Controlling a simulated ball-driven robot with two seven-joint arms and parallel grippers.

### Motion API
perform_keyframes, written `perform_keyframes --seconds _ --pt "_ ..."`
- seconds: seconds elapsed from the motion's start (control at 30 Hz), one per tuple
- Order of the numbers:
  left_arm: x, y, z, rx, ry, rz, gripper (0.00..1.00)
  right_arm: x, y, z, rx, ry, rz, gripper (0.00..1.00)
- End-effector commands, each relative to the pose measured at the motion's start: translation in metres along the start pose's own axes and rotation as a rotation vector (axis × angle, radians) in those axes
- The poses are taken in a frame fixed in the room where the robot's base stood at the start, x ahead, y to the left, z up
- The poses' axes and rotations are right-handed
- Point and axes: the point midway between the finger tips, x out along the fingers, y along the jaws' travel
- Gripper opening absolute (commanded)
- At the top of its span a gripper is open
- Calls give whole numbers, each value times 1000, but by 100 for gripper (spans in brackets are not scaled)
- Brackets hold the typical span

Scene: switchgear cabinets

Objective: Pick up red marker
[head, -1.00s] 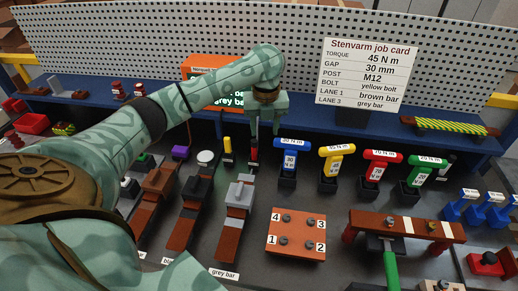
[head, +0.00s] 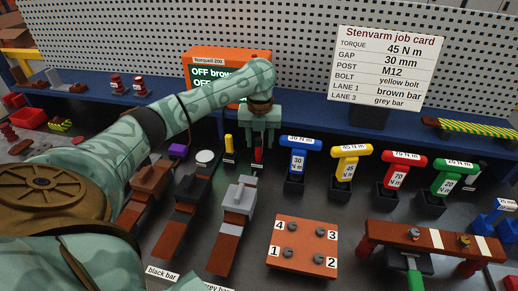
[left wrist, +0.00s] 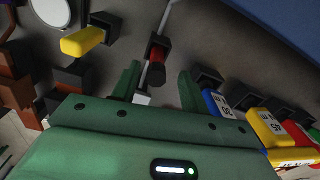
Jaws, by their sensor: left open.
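The red marker (head: 258,156) stands upright in a small dark holder on the bench, just right of a yellow marker (head: 229,144). My left gripper (head: 259,145) is open above and around it, with a finger on either side. In the left wrist view the red marker (left wrist: 155,73) has a red body and a dark part, and shows between the two green fingers of my left gripper (left wrist: 157,88). Gaps show on both sides, so the fingers appear apart from it. My right gripper is not in view.
A blue T-handled tool (head: 298,157) stands close right of the gripper, with yellow (head: 346,161), red (head: 400,171) and green (head: 453,178) ones beyond. A white round-topped item (head: 205,158) and bar clamps stand left. An orange display unit (head: 227,62) is behind.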

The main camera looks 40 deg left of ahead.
Motion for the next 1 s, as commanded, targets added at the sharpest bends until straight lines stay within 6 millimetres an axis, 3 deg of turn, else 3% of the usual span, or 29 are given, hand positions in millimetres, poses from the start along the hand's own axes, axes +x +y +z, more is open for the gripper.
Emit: perform_keyframes --seconds 0.2,0.47,0.63,1.0 --pt "42 5 2 1 4 5 44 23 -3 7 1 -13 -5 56" --pt "44 5 2 2 -1 2 44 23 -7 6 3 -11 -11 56" --pt "44 5 2 1 -1 2 0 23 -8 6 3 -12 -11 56" --pt "38 5 2 1 -2 2 0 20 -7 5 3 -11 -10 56"
